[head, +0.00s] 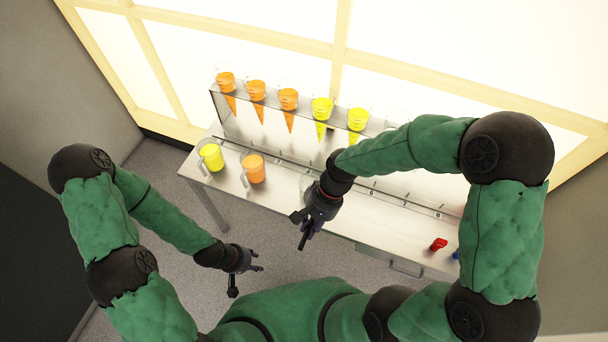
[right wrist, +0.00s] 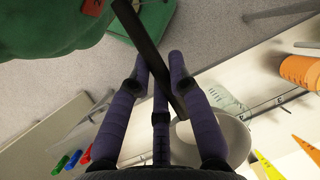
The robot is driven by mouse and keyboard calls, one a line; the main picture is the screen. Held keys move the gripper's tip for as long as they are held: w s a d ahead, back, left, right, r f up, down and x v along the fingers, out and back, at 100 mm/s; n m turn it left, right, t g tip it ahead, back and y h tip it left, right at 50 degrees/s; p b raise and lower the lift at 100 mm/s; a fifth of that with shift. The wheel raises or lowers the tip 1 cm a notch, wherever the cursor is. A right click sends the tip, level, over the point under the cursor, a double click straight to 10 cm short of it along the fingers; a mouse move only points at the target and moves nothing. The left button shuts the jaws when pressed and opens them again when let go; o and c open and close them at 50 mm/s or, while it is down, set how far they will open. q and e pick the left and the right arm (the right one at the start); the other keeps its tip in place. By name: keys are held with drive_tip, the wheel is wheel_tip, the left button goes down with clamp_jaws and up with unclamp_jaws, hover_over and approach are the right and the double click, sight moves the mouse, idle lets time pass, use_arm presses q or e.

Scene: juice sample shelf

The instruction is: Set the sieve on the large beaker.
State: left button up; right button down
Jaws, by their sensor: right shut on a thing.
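My right gripper (head: 308,226) is at the front edge of the bench and shut on a dark bar, which looks like the sieve's handle (right wrist: 143,45). In the right wrist view the bar runs between the fingers (right wrist: 160,88) to a pale grey round bowl (right wrist: 232,140), which looks like the sieve's bowl. In the head view a faint pale rim shows beside my right wrist; I cannot tell whether it is sieve or beaker. No large beaker stands out clearly; my right arm hides part of the bench. My left gripper (head: 247,272) is open and empty, in front of the bench.
A yellow-filled jug (head: 212,157) and an orange-filled jug (head: 254,169) stand at the bench's left. Behind them a rack (head: 243,125) holds several orange and yellow cones. Small red (head: 438,244) and blue items lie at the right. A numbered strip runs along the bench.

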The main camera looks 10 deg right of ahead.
sight(307, 193)
drive_tip(key=w+f+b, duration=0.2)
drive_tip(key=w+f, duration=1.1)
drive_tip(key=shift+w+d+b, duration=0.3)
drive_tip(key=shift+d+b, duration=0.1)
drive_tip(key=shift+d, duration=0.05)
drive_tip(key=c, duration=1.2)
unclamp_jaws()
drive_tip(key=shift+o, duration=0.2)
drive_tip(key=shift+r, duration=0.1)
drive_tip(key=p+v, duration=0.1)
drive_tip(key=v, duration=1.1)
